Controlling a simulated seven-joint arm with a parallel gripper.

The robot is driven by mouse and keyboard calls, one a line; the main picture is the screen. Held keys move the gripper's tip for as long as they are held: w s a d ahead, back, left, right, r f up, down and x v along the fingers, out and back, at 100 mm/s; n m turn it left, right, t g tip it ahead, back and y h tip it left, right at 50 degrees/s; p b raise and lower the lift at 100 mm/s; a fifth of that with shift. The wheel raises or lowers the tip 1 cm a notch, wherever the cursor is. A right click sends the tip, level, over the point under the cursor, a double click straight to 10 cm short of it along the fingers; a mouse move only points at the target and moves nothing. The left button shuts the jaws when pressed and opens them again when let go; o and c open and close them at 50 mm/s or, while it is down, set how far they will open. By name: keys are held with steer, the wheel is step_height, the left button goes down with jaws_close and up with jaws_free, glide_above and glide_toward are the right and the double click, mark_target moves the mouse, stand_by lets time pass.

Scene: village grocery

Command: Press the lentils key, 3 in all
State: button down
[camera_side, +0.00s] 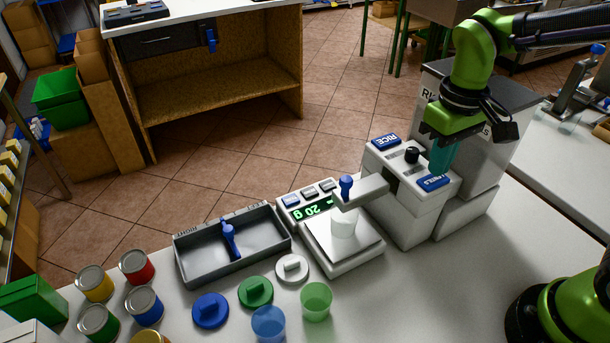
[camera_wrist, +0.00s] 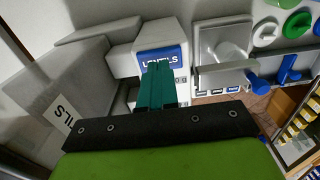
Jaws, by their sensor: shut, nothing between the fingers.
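The dispenser (camera_side: 402,208) is a white and grey machine on the counter. The blue rice key (camera_side: 385,141) is at the far end of the top. My gripper (camera_side: 438,172) is shut and empty, its teal fingers pointing down at the lentils key. In the wrist view the fingertips (camera_wrist: 158,66) overlap the key's edge and hide some letters. I cannot tell whether they touch it.
A whitish cup (camera_side: 343,224) stands on the scale (camera_side: 345,252) under the spout; the green display (camera_side: 313,210) reads 20 g. A grey tray (camera_side: 190,262) with a blue-handled tool, coloured lids, cups and several cans lie to the left.

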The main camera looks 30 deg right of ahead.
steer(key=shift+f, duration=0.15)
steer(key=shift+f, duration=0.75)
steer(key=shift+r, duration=1.15)
steer(key=shift+f, duration=0.15)
stand_by(0.3)
